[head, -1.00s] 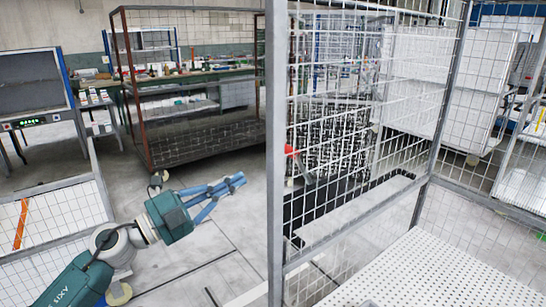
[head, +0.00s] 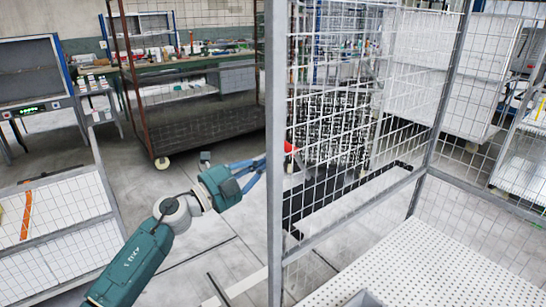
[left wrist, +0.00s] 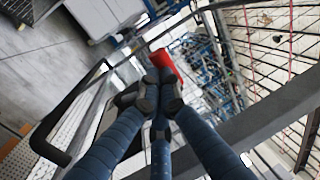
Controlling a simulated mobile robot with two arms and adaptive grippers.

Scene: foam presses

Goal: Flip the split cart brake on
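The brake's red-tipped lever (head: 289,147) shows in the head view just right of a grey mesh frame post, low on the cart behind the mesh. My left gripper (head: 262,160) reaches right towards it, its fingertips partly hidden by the post. In the left wrist view the red lever end (left wrist: 167,66) lies just beyond the tips of my left gripper (left wrist: 160,92). Its blue fingers converge with the dark tips together, and nothing shows held between them. I cannot tell whether the tips touch the lever. My right gripper is in neither view.
The grey post (head: 275,150) and wire mesh stand close to my left arm. A perforated white shelf (head: 430,265) is at the lower right. A brown wheeled cage cart (head: 195,125) stands behind. Grey floor is open between.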

